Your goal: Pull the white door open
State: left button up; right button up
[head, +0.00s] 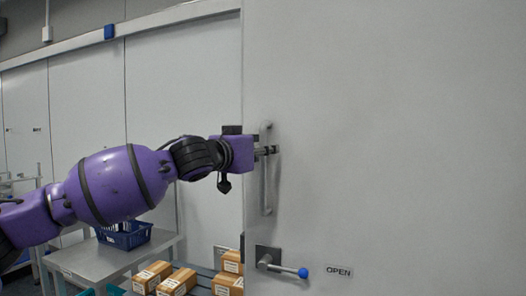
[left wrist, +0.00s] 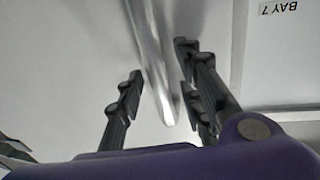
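The white door (head: 400,130) fills the right of the head view. It has a long upright grey bar handle (head: 265,185) near its left edge, and lower down a lever (head: 285,269) with a blue knob. My left gripper (head: 268,151) is at the upper part of the bar handle. In the left wrist view the metal bar (left wrist: 152,60) runs between the fingers of my left gripper (left wrist: 158,82). The fingers are apart, with gaps showing on both sides of the bar, so it is open around it. My right gripper is not in view.
An "OPEN" label (head: 339,272) is right of the lever. Left of the door stand a grey table (head: 95,262) with a blue basket (head: 125,234) and several cardboard boxes (head: 176,281). A "BAY 7" sign (left wrist: 279,8) shows in the left wrist view.

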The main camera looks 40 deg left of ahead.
pick_arm(q)
grip_shut()
dwell(0.5)
